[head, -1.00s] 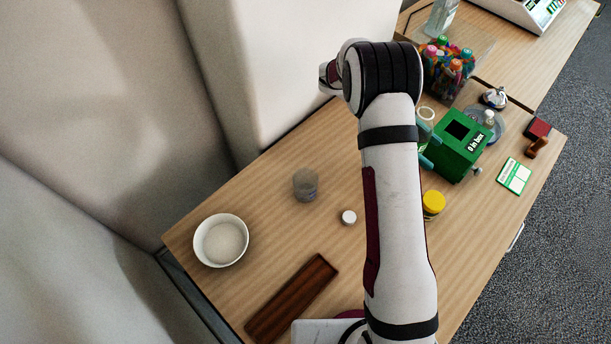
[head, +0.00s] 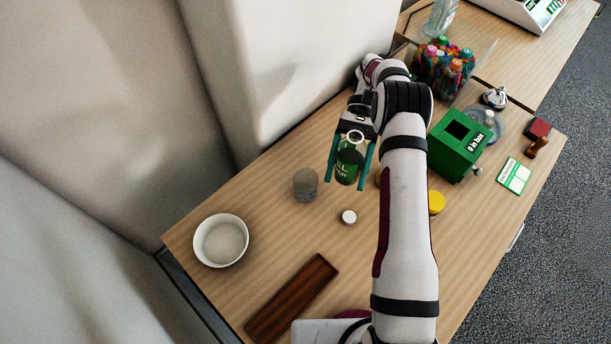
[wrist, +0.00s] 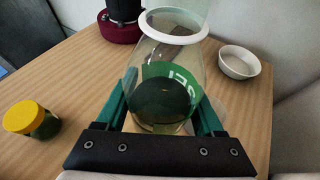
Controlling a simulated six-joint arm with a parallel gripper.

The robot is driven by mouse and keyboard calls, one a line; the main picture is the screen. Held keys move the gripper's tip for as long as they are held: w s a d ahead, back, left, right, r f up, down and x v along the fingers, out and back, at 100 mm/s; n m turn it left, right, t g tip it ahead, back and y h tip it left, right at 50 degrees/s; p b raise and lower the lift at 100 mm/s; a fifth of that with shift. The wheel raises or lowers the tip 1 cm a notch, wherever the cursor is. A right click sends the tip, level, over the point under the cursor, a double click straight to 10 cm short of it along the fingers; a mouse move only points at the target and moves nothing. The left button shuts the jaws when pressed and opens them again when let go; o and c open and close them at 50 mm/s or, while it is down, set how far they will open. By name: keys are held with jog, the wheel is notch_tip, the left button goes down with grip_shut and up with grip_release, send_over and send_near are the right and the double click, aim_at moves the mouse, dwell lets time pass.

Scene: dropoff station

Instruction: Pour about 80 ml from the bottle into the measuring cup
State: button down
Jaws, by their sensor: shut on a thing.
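My gripper (head: 350,180) is shut on the bottle (head: 348,164), its teal fingers on either side of the body. The bottle is clear with a green label, a white ring at the neck and dark liquid low inside. It looks roughly upright in the head view. In the wrist view the cup is mostly hidden behind the bottle and finger.
A white cap (head: 348,217) lies in front of the cup. A white bowl (head: 221,240) and a brown wooden tray (head: 291,299) are to the left and front. A green box (head: 460,145) and a yellow-lidded jar (head: 436,202) stand right of my arm.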

jog(key=w+a+r+m+t+y, duration=0.7)
jog(key=w+a+r+m+y, duration=0.25)
jog(key=w+a, duration=0.2)
jog(key=shift+h, duration=0.55)
jog(key=f, duration=1)
jog(key=a+f, duration=0.1)
jog(key=f, duration=0.4)
jog(key=shift+s, duration=0.3)
jog(key=shift+d+r+t, duration=0.1)
jog(key=shift+t, duration=0.2)
